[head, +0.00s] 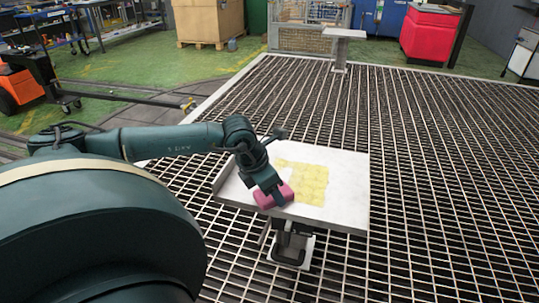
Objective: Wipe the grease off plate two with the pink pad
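A pale square plate (346,186) stands on a short post over the grating, close in front of me. Yellow grease (314,182) covers much of its middle and reaches toward its back left. The pink pad (272,199) is at the plate's front left part, at the edge of the grease. My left gripper (272,189) comes down from the left and is shut on the pink pad. The pad appears to touch the plate. A bare strip shows beside the pad. My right gripper is not in view. No number on the plate is legible.
A second pale plate on a post (344,33) stands far back on the grating (440,150). A red bin (428,33), a wire cage (297,38) and an orange pallet truck (20,88) stand beyond the grating. The grating to the right is clear.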

